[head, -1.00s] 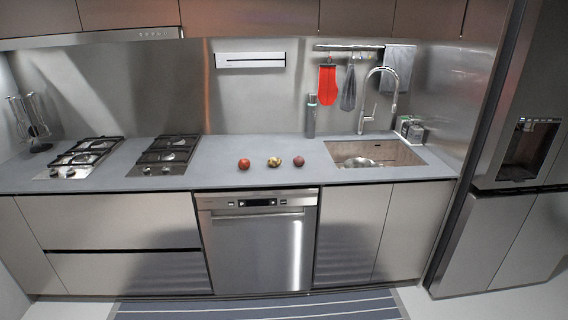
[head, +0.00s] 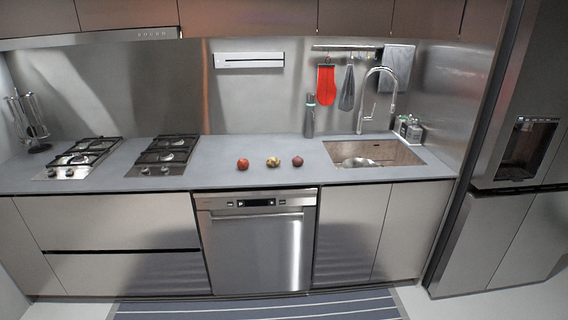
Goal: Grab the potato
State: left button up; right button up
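Three small round items lie in a row on the grey counter (head: 220,180), above the dishwasher. The left one is a red, apple-like item (head: 242,164). The middle one is yellowish-brown with darker patches and looks like the potato (head: 273,161). The right one is a dark reddish-purple round item (head: 297,161). They stand apart from each other with small gaps. Neither of my grippers shows in the head view.
A sink (head: 372,152) with a tall faucet (head: 378,95) is to the right, and a bottle (head: 309,116) stands at the back. Two gas hobs (head: 165,155) (head: 80,158) are on the left. The dishwasher (head: 258,245) is below. A striped runner (head: 258,306) lies on the floor.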

aim_at(272, 162)
jog(key=i+l+u, duration=0.3)
jog(key=i+l, duration=0.45)
jog(key=i+l+u, duration=0.25)
jog(key=i+l, duration=0.45)
jog(key=l, duration=0.2)
jog(key=i+l+u, duration=0.2)
jog(key=i+l, duration=0.45)
jog(key=i, duration=0.25)
